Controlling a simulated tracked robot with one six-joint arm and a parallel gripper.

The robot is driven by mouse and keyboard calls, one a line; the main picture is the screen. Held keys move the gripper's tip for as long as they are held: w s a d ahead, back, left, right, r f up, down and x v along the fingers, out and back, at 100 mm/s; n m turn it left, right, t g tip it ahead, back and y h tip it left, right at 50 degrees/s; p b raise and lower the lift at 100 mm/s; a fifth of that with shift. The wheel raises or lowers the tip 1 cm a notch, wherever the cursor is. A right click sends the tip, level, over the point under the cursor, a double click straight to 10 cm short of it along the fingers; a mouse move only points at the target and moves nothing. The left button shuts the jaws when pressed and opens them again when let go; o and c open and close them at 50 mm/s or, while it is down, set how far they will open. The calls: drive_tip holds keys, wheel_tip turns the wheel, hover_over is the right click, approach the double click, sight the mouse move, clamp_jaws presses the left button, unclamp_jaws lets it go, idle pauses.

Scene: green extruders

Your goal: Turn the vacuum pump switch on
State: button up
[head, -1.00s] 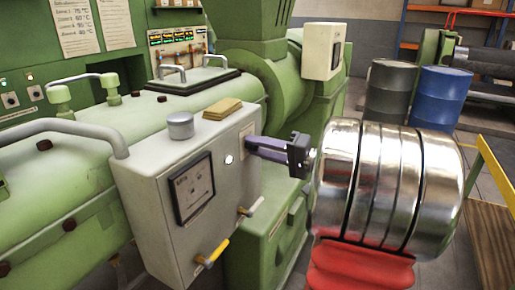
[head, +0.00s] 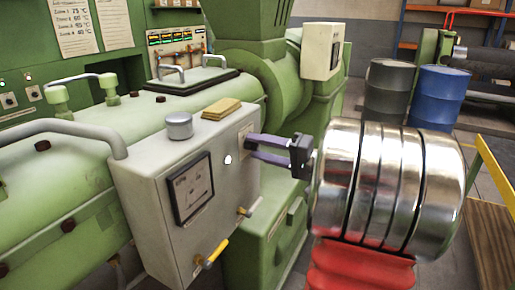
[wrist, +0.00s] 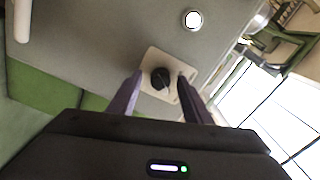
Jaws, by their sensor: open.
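A black round switch knob (wrist: 160,78) sits on a pale plate (wrist: 153,60) on the grey control box (head: 150,185). In the wrist view the knob lies between the two purple fingers of my gripper (wrist: 160,85). The fingers are apart, one on each side of the knob, and I cannot tell whether they touch it. In the head view my gripper (head: 249,148) reaches in from the right to the box's front, over the lower part of the plate (head: 244,136); the knob is hidden there. A lit white lamp (head: 228,160) is beside it, also visible in the wrist view (wrist: 193,19).
The box also bears a dial gauge (head: 190,188) and a yellow-handled valve (head: 213,252). A grey cylinder (head: 180,126) and a yellow block (head: 222,109) are on top. The green extruder (head: 70,180) stands behind. Drums (head: 437,96) are at the back right.

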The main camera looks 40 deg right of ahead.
drive_tip(key=v, duration=1.3)
idle(0.4)
